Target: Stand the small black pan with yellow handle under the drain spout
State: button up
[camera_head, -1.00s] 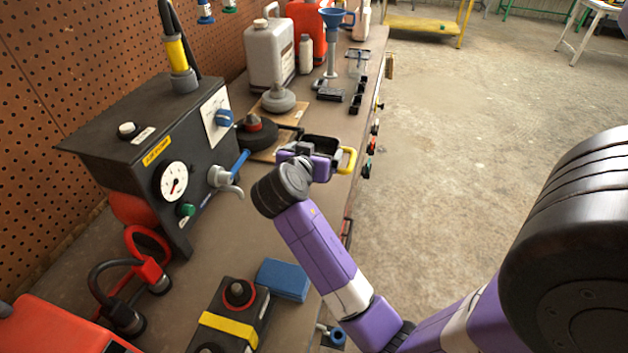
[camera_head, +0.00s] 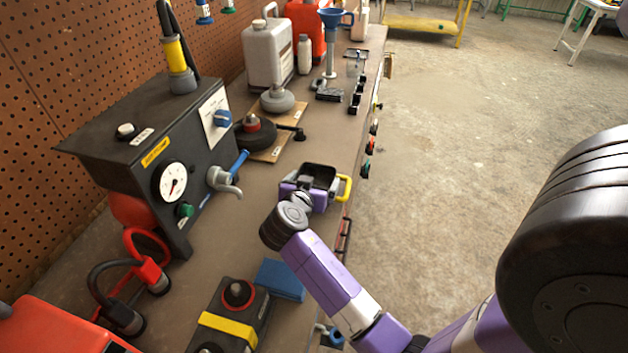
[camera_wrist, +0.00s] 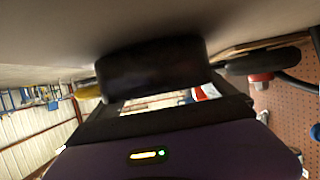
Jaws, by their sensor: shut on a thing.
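The small black pan (camera_head: 322,175) with its yellow handle (camera_head: 345,187) is at the bench's right side in the head view. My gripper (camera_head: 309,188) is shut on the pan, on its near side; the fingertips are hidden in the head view. In the wrist view the pan (camera_wrist: 152,70) is a dark shape across the jaws, with a bit of yellow handle (camera_wrist: 88,92) at its left. The drain spout (camera_head: 229,187) is a grey bent tap on the front of the black machine (camera_head: 150,140), left of the pan, with a blue lever (camera_head: 239,160). The pan is apart from the spout.
A blue block (camera_head: 280,280) and a black box with a yellow band (camera_head: 229,330) lie on the near bench. A wooden board (camera_head: 272,150) with a black wheel-like part lies behind the pan. Bare bench lies between spout and pan.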

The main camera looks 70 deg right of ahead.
jog(key=shift+f, duration=0.1)
jog(key=o, duration=1.1)
jog(key=shift+r, duration=0.2)
jog(key=b+v, duration=0.1)
jog(key=v, duration=1.1)
